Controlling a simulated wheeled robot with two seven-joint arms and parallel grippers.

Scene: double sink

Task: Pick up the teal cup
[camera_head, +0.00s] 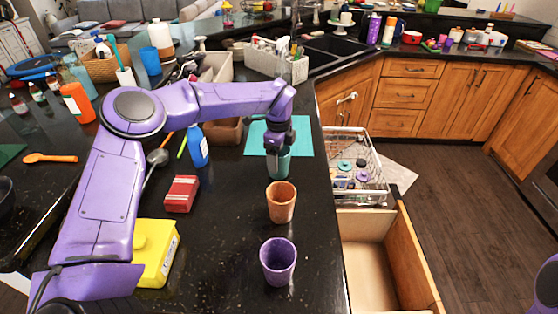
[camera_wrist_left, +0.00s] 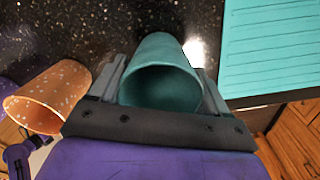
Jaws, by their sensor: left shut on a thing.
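The teal cup (camera_head: 278,164) stands on the dark counter at the near edge of a teal mat. It fills the space between the fingers in the left wrist view (camera_wrist_left: 165,80), with its open mouth towards the camera. My left gripper (camera_head: 279,150) reaches down from above and is shut on the teal cup, one finger on each side. Whether the cup's base touches the counter is hard to tell. My right gripper is not in view; only a purple part of mine shows at the lower right edge.
An orange speckled cup (camera_head: 281,203) stands close in front of the teal cup, and a purple cup (camera_head: 278,262) nearer. The teal mat (camera_head: 306,138) lies behind. A red box (camera_head: 181,194), blue bottle (camera_head: 198,146) and yellow container (camera_head: 155,254) are left. An open drawer (camera_head: 371,262) is right.

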